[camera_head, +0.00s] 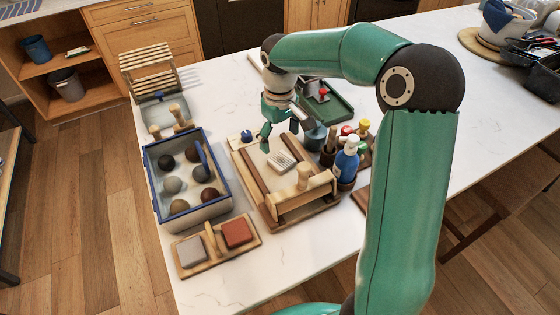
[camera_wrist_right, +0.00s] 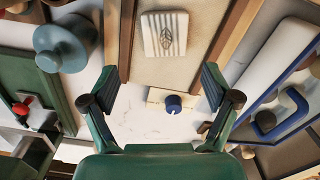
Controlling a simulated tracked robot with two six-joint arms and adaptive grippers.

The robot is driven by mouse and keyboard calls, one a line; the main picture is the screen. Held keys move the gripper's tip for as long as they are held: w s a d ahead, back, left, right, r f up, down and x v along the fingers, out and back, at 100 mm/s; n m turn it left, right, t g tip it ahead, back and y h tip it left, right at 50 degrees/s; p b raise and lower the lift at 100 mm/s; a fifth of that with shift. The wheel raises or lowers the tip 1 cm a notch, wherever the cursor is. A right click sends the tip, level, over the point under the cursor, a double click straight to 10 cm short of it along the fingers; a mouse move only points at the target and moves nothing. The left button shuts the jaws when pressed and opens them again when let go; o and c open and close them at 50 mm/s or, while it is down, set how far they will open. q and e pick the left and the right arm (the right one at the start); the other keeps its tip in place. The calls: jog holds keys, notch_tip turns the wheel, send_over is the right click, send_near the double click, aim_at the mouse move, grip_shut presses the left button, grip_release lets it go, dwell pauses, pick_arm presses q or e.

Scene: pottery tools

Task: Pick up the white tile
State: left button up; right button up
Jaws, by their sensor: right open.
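A white tile (camera_head: 282,160) with grey markings lies flat on the board of a wooden frame (camera_head: 290,208). In the right wrist view the tile (camera_wrist_right: 164,34) shows a leaf and stripe pattern, at the top centre. My right gripper (camera_head: 284,131) is above the far end of the frame, beyond the tile in the head view. Its fingers (camera_wrist_right: 161,85) are spread wide with nothing between them, and the tile is apart from them. My left gripper is not in view.
A blue-rimmed box (camera_head: 187,213) with several balls stands left. A wooden tray (camera_head: 215,248) holds a pale block and a red block in front. A blue bottle (camera_head: 347,160) and other containers stand close right. A small blue knob (camera_head: 246,136) is near the frame's far end.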

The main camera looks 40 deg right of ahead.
aim_at(279, 158)
jog(key=shift+s+a+f+p, duration=0.1)
jog(key=shift+a+f+p, duration=0.1)
jog(key=shift+f, duration=0.75)
jog(key=shift+s+a+f+p, duration=0.1)
jog(key=shift+f+p, duration=0.15)
jog(key=shift+f, duration=0.7)
jog(key=shift+s+a+f+p, duration=0.1)
jog(key=shift+f+p, duration=0.1)
jog(key=shift+f, duration=0.75)
jog(key=shift+c, duration=0.3)
jog(key=c, duration=1.2)
